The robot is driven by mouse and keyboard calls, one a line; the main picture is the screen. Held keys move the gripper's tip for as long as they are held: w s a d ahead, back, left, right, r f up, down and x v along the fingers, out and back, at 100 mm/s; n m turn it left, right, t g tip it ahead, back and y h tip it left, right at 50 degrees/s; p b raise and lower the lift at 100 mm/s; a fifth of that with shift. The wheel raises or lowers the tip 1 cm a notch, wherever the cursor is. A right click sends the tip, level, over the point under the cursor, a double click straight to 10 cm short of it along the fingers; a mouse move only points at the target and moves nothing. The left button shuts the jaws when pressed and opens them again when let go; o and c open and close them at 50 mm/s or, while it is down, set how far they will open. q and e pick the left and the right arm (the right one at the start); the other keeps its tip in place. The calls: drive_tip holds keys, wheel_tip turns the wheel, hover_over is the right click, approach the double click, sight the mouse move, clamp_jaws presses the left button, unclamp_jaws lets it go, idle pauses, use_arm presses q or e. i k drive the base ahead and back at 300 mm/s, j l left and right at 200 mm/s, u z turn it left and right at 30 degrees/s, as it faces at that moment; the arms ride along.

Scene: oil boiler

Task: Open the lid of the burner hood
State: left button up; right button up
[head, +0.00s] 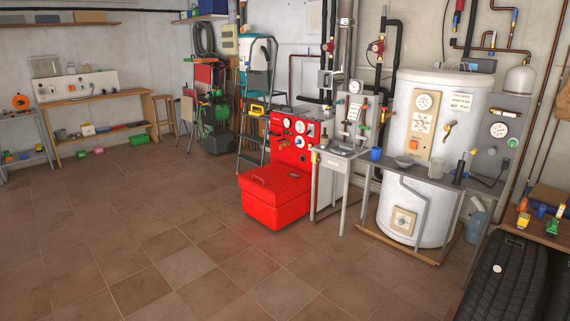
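A red oil boiler (292,142) with gauges on its panel stands against the back wall, right of centre. A low red burner hood (274,200) sticks out from its front near the floor. Its lid (275,183) lies flat and looks closed, with a small dark handle (262,180) on top. Neither of my grippers shows in the head view.
A small metal sink table (342,153) stands right of the hood, near a white tank (409,170). A stepladder (255,100) stands behind on the left. The tiled floor (150,240) left and in front is clear.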

sight(272, 182)
drive_tip(key=i+z, duration=0.2)
drive_tip(key=i, duration=2.2)
drive_tip(key=i+l+u, duration=0.1)
drive_tip(key=i+u, duration=0.2)
drive_tip(key=i, duration=0.35)
drive_tip(key=i+l+u, duration=0.25)
drive_tip(key=i, duration=0.35)
drive_tip(key=i+l+u, duration=0.3)
drive_tip(key=i, duration=0.3)
drive_tip(key=i+l+u, duration=0.25)
drive_tip(key=i+l, duration=0.3)
drive_tip(key=l, duration=0.1)
